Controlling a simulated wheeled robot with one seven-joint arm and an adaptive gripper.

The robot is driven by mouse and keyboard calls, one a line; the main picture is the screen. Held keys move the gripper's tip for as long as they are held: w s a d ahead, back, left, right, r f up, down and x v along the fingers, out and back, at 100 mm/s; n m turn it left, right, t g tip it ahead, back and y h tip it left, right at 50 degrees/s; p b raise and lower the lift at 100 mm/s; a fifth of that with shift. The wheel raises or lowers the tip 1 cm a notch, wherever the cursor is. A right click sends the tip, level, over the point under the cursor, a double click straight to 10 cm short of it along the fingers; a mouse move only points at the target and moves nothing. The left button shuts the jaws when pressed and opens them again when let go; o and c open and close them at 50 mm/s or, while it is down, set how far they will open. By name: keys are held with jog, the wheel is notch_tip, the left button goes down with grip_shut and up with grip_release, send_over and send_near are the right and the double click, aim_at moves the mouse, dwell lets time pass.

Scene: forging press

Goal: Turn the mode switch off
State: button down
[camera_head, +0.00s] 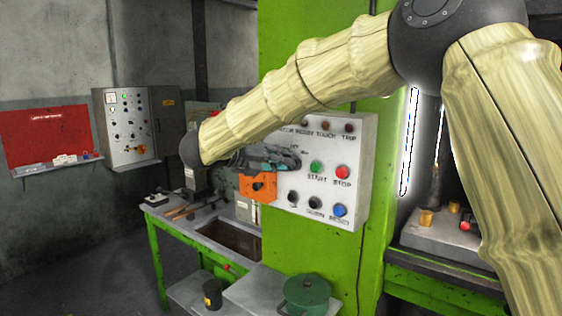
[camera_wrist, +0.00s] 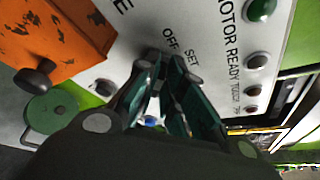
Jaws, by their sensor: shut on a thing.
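The white control panel (camera_head: 326,198) is mounted on the green press column, with lamps, START and STOP buttons and a lower row of buttons. My gripper (camera_head: 293,163) reaches the panel's upper left area from the left. In the wrist view my gripper (camera_wrist: 171,67) has its teal fingers closed together at the panel, right beside the printed OFF and SET labels. The mode switch there is hidden by the fingertips; the jaws are shut on it. Which way its knob points cannot be seen.
An orange box (camera_head: 258,186) sticks out from the panel's left side, close to my gripper; it also shows in the wrist view (camera_wrist: 58,38). Green START (camera_head: 316,168) and red STOP (camera_head: 343,172) buttons lie to the right. A green-legged bench (camera_head: 158,250) stands below left.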

jog(key=shift+s+f, duration=0.15)
jog(key=shift+f, duration=0.5)
jog(key=c, duration=1.6)
grip_release()
jog(key=shift+r, duration=0.1)
jog(key=shift+o, duration=0.3)
jog(key=shift+d+r, duration=0.25)
jog(key=shift+a+r, duration=0.1)
jog(key=shift+a, duration=0.05)
jog(key=v, duration=1.1)
jog(key=shift+a, duration=0.3)
jog(key=shift+s, duration=0.1)
